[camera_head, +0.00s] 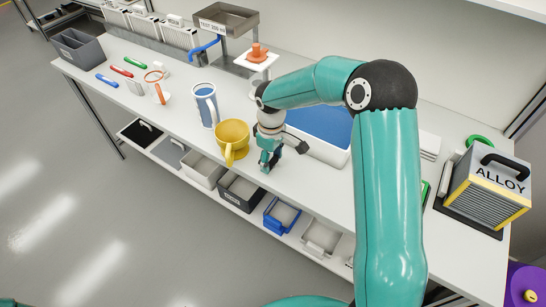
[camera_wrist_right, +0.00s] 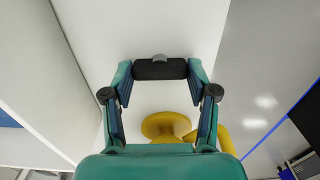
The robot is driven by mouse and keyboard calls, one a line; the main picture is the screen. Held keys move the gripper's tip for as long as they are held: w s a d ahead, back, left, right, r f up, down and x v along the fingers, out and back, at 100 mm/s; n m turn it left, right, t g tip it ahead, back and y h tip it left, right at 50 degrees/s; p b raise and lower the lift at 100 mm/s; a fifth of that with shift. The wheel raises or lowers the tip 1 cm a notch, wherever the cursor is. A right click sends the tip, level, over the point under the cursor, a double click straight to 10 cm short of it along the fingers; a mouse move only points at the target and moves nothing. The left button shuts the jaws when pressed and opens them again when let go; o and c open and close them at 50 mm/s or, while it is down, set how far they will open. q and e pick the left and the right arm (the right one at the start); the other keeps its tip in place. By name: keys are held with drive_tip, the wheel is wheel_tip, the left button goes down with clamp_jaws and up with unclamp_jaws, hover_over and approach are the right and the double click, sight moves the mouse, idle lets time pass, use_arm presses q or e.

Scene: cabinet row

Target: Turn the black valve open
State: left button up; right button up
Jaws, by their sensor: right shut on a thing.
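The bar spans the gap between both fingertips. In the head view the valve is hidden by the gripper and wrist, so its turn angle cannot be told. My left gripper is not in view.
A white tray with a blue inside (camera_head: 320,125) lies behind the gripper. A grey ALLOY box (camera_head: 487,190) stands at the right. Several bins sit on the shelf below.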

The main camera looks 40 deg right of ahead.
sight(271, 160)
drive_tip(key=shift+w+r, duration=0.2)
drive_tip(key=shift+w, duration=0.05)
drive_tip(key=o, duration=1.1)
drive_tip(key=shift+c, duration=0.2)
drive_tip(key=shift+o, duration=0.5)
drive_tip(key=shift+s+f, duration=0.15)
wheel_tip(271, 160, up, 12)
